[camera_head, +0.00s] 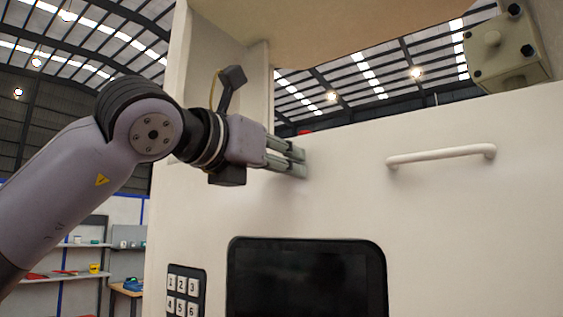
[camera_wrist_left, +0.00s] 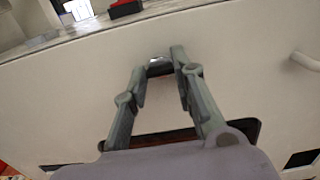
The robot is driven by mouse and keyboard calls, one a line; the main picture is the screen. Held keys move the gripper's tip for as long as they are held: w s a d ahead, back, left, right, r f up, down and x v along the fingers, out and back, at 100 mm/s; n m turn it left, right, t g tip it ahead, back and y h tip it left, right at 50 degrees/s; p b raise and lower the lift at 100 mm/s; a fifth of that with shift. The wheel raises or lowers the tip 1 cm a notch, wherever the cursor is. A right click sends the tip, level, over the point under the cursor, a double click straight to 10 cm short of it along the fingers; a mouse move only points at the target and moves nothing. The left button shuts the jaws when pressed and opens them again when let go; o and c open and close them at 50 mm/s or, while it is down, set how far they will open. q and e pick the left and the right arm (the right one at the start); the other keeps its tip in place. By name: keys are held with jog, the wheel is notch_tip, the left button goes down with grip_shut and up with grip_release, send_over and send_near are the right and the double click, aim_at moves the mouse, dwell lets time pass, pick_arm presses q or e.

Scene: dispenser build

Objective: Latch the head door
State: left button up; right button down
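The head door (camera_head: 450,220) is the broad cream front panel, with a white bar handle (camera_head: 440,156) at its upper right. It stands upright, and I cannot tell whether it is fully closed. My left gripper (camera_head: 305,163) is at the door's upper left, fingertips at or very near its face. In the left wrist view its two fingers (camera_wrist_left: 162,62) are apart, with a small dark and bright patch between the tips that I cannot identify. The handle also shows at the right of that view (camera_wrist_left: 306,62). No latch is clearly visible. My right gripper is out of view.
A black screen (camera_head: 307,280) and a keypad (camera_head: 185,292) sit low on the front. A beige box with a knob (camera_head: 505,48) is at the top right. A red object (camera_wrist_left: 125,8) lies beyond the top edge. Shelves (camera_head: 75,262) stand far behind at left.

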pick_arm(q)
jog(key=shift+w+a, duration=0.1)
jog(key=shift+a, duration=0.05)
grip_shut()
